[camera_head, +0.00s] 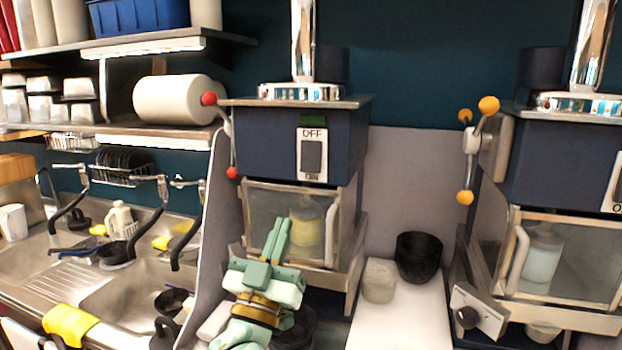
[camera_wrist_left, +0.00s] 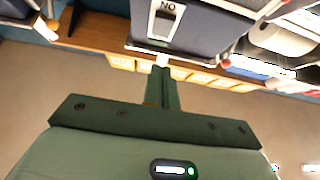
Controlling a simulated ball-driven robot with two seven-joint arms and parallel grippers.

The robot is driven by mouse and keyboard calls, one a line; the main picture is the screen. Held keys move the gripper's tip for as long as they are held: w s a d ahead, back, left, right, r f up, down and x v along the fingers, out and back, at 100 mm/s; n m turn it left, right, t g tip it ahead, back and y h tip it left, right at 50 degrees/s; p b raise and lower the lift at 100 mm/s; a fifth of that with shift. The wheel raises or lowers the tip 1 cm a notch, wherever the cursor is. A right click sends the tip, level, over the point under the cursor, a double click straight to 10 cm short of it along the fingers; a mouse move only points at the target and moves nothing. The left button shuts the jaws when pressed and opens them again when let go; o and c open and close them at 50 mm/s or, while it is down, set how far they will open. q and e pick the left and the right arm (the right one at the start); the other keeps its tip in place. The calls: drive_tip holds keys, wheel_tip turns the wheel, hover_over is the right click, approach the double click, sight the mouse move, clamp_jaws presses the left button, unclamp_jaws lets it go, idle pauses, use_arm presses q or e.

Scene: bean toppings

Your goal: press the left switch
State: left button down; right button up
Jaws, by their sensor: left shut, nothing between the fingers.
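The left switch (camera_head: 312,157) is a dark rocker on a white plate marked OFF above and ON below. It sits on the front of the left dark blue machine (camera_head: 268,140). My left gripper (camera_head: 279,222) points up, below and slightly left of the switch, in front of the glass door. Its green fingers are shut with nothing between them. The wrist view is upside down there; the switch (camera_wrist_left: 166,22) shows beyond the fingertips (camera_wrist_left: 158,70), apart from them. My right gripper is not in view.
A second machine (camera_head: 560,150) stands at the right, its switch plate (camera_head: 617,190) cut by the frame edge. A red-knobbed lever (camera_head: 228,130) is left of the first machine. A black cup (camera_head: 418,257) and a small pale container (camera_head: 379,280) stand on the white counter between the machines.

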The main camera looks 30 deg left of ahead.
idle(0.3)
use_arm(q)
drive_tip(key=p, duration=0.3)
approach(310, 163)
wheel_tip(310, 163, up, 5)
drive_tip(key=w, duration=0.1)
drive_tip(key=w+f, duration=0.1)
drive_tip(key=w, duration=0.1)
drive_tip(key=w+a, duration=0.1)
drive_tip(key=shift+w+a+f, duration=0.1)
drive_tip(key=shift+w+f, duration=0.05)
drive_tip(key=shift+w, duration=0.1)
